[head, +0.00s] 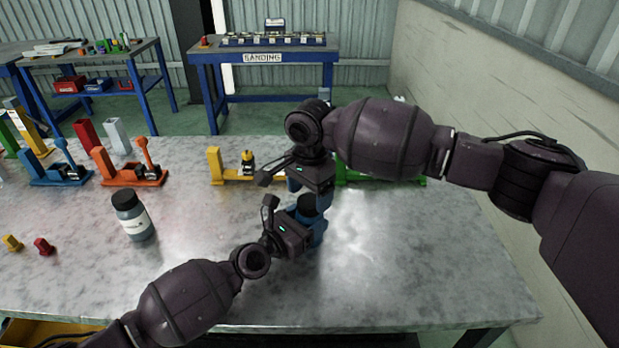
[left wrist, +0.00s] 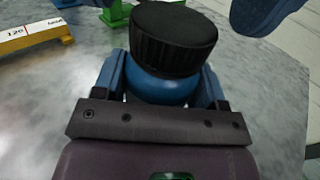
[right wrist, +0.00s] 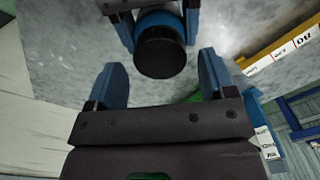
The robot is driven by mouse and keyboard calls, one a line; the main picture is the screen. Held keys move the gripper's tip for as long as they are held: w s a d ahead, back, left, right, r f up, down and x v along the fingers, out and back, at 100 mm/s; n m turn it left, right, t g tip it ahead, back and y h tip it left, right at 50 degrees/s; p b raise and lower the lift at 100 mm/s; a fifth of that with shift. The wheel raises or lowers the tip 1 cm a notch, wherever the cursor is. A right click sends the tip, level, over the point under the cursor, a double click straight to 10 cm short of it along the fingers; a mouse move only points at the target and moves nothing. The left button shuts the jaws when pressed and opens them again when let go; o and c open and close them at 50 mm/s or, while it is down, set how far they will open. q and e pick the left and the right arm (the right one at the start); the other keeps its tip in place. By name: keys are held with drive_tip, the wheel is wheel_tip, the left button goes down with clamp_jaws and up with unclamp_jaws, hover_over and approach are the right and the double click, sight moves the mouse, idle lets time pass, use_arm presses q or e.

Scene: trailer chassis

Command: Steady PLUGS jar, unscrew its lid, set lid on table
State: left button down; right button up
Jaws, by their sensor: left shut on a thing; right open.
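A blue jar with a ribbed black lid stands on the grey table; its black lid (left wrist: 174,36) sits on top and its blue body (left wrist: 160,84) shows below. My left gripper (head: 306,219) is shut around the jar body, one blue finger on each side, below the lid. Its label is not visible. My right gripper (head: 308,188) is open and empty, close above the jar. In the right wrist view the lid (right wrist: 160,52) lies between and just beyond the open fingertips, with no contact visible.
Another blue jar with a black lid and white label (head: 133,216) stands at left on the table (head: 400,285). Orange (head: 132,173), blue and yellow (head: 233,172) fixtures line the back. Small yellow and red pieces (head: 43,245) lie at far left. The table's right front is clear.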

drive_tip(key=shift+f, duration=1.05)
drive_tip(key=shift+c, duration=0.4)
